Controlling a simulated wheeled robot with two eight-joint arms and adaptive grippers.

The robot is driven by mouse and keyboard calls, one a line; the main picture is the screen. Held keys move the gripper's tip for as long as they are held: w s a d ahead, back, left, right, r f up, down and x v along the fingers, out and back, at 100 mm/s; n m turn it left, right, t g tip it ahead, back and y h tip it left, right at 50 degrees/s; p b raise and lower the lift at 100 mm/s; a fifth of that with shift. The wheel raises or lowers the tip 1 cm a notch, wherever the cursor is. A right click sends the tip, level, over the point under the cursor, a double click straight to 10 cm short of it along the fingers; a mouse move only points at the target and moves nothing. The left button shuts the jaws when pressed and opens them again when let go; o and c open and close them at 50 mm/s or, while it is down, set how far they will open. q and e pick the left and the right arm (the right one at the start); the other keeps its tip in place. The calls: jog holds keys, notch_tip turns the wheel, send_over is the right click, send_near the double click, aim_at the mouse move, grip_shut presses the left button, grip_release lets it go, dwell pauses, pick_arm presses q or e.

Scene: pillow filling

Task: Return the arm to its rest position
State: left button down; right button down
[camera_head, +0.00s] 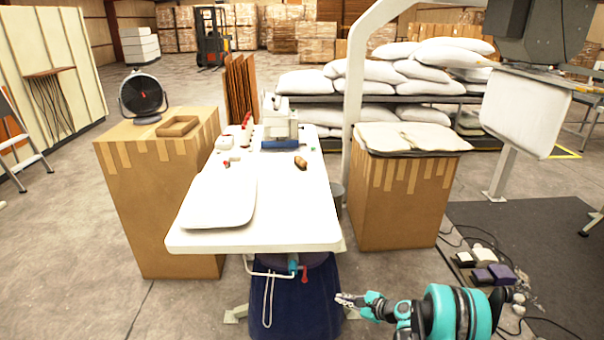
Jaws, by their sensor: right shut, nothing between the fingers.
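My right gripper (350,299) is low at the bottom right, in front of the table's front right corner and below its top. Its fingers are together with nothing between them. My right arm (450,312), teal and black, reaches in from the lower right. My left gripper and left arm are not in view. A white pillow (220,200) lies flat on the left front part of the white table (290,232), apart from the right gripper.
A sewing machine (280,122) stands at the table's back. Cardboard boxes flank the table on the left (160,210) and right (400,205). Pedals (490,273) and cables lie on the floor at right. A white pillow (525,112) hangs at the machine (550,35) on the right.

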jog(key=s+a+r+n+g+h, duration=0.1)
jog(key=s+r+n+h, duration=0.1)
jog(key=s+r+n, duration=0.5)
jog(key=s+a+r+n+g+h, duration=0.15)
jog(key=s+r, duration=0.25)
jog(key=r, duration=0.7)
jog(key=s+d+r+n+h, duration=0.1)
jog(key=s+r+n+h, duration=0.1)
jog(key=s+n, duration=0.4)
jog(key=s+d+r+n+h, duration=0.2)
jog(key=s+n, duration=0.4)
jog(key=s, duration=1.1)
jog(key=shift+d+r+t+h, duration=0.25)
jog(key=shift+t+h, duration=0.1)
jog(key=shift+h, duration=0.2)
